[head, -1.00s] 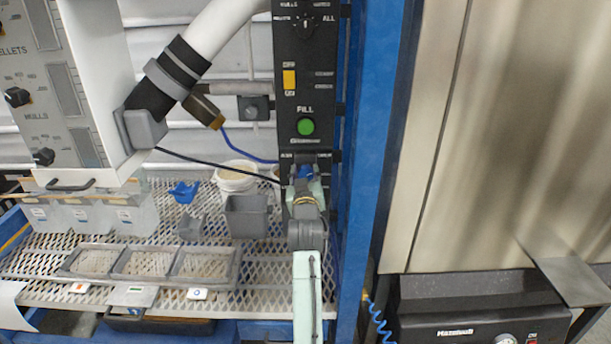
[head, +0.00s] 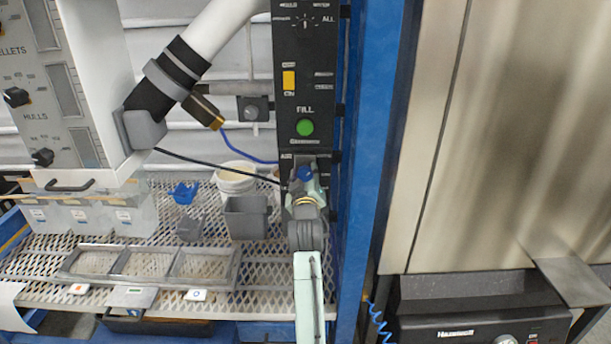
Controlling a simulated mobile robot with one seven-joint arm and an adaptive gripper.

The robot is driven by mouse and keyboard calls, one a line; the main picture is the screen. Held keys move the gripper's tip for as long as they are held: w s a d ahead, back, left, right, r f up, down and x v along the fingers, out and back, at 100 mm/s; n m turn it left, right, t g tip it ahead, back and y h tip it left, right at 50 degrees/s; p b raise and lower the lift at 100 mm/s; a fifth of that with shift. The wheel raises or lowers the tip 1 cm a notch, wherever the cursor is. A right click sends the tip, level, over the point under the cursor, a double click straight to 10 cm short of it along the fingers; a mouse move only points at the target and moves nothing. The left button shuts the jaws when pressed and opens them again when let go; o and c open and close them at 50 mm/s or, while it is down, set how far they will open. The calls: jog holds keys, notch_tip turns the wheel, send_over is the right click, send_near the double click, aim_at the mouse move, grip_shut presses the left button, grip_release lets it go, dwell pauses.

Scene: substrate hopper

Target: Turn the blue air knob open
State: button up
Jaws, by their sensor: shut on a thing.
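The blue air knob (head: 305,173) sits low on the black control panel (head: 291,80), below the green FILL button. My gripper (head: 304,180) is at the knob, reaching up from below, and is shut on it. The gripper body and wrist cover the bottom of the panel and part of the label around the knob.
The green FILL button (head: 305,127) and yellow switch (head: 289,80) are above my gripper. A blue post (head: 377,130) stands close on the right. A grey bin (head: 246,218) and white bucket (head: 236,180) stand left on the mesh shelf (head: 60,262).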

jog(key=o, duration=1.2)
jog(key=s, duration=1.2)
